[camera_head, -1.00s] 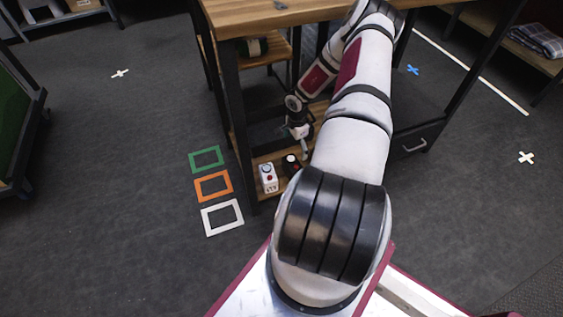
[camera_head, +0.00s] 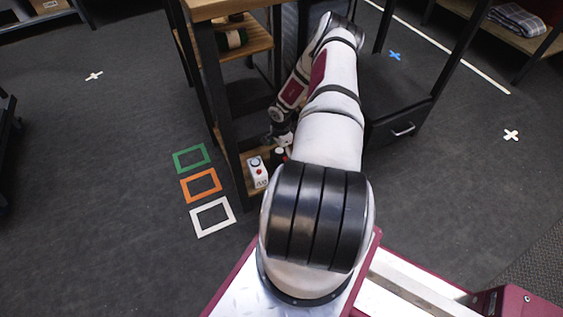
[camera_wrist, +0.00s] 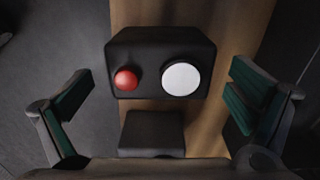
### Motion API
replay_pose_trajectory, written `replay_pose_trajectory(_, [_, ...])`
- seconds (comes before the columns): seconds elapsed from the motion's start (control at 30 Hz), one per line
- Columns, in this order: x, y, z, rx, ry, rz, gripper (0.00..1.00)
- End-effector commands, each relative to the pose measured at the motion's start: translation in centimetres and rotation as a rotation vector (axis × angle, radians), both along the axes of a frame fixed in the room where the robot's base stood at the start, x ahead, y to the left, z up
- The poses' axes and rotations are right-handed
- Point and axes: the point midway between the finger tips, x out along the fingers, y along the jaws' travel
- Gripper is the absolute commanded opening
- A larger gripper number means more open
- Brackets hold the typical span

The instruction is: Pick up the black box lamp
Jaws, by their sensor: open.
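The black box lamp (camera_wrist: 160,47) fills the upper middle of the wrist view. It has a red dome (camera_wrist: 125,79) on the left and a round white disc (camera_wrist: 180,78) on the right, with a smaller dark block (camera_wrist: 152,134) just below it in the picture. My gripper (camera_wrist: 160,88) is open, its green-padded fingers spread wide to the left and right of the lamp, with nothing between the pads clearly touched. In the head view the lamp (camera_head: 279,154) is small and partly hidden by my arm, with my gripper (camera_head: 282,138) close by it.
The lamp stands on a low wooden shelf (camera_wrist: 235,30). A white box with buttons (camera_head: 258,172) stands left of it on the shelf. Dark shelf posts (camera_head: 233,150) rise close by. Green, orange and white squares (camera_head: 212,216) mark the clear floor at left.

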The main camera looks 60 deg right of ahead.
Motion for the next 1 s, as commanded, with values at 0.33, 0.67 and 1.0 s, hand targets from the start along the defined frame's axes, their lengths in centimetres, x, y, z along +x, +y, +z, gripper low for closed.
replay_pose_trajectory(0.33, [0.0, -0.1, -4.3, 0.000, 0.000, 0.000, 1.00])
replay_pose_trajectory(0.67, [-0.1, -0.1, -4.2, 0.000, 0.000, 0.000, 0.73])
replay_pose_trajectory(1.0, [0.0, -0.2, -4.2, 0.000, 0.000, 0.000, 0.35])
